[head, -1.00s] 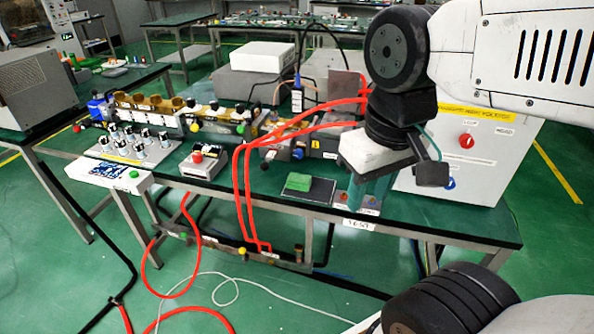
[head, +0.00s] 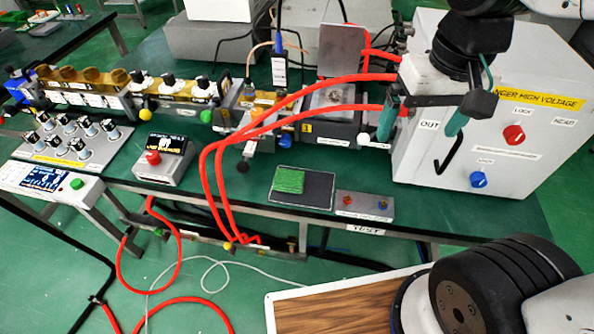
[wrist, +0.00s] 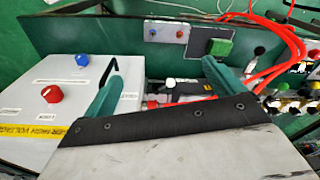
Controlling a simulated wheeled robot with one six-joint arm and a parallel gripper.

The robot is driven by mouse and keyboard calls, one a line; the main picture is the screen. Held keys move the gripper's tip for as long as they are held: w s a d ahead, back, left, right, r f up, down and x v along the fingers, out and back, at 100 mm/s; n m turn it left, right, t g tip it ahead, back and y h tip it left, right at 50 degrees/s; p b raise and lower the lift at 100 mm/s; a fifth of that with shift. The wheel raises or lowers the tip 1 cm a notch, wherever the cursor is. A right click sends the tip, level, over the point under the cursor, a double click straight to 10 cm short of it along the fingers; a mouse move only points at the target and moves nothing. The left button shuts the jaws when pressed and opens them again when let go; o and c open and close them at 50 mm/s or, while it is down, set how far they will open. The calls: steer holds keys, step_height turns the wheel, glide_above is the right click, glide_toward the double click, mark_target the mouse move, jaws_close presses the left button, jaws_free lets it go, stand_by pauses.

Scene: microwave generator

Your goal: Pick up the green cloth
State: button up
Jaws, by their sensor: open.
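The green cloth (head: 289,180) is a small folded block lying on the left part of a dark flat mat (head: 318,192) near the table's front edge. In the wrist view the cloth (wrist: 219,47) shows above the tip of the right finger. My gripper (head: 419,135) has two teal fingers spread apart with nothing between them. It is in front of the white high-voltage box, to the right of the cloth and apart from it. It also shows in the wrist view (wrist: 161,62).
A grey box with red and blue buttons (head: 364,205) stands right of the mat. The white high-voltage box (head: 510,110) stands at the right. Red hoses (head: 222,160) run just left of the cloth. A small device with a red knob (head: 163,158) stands farther left.

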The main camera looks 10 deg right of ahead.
steer(key=w+a+f+m, duration=0.1)
steer(key=w+a+f, duration=0.55)
steer(key=w, duration=0.25)
steer(key=m+g, duration=0.1)
steer(key=m, duration=0.1)
glide_above(289, 177)
step_height(289, 177, down, 12)
steer(key=shift+s+f, duration=0.1)
step_height(289, 177, down, 7)
steer(key=shift+f, duration=0.6)
steer(key=c, duration=1)
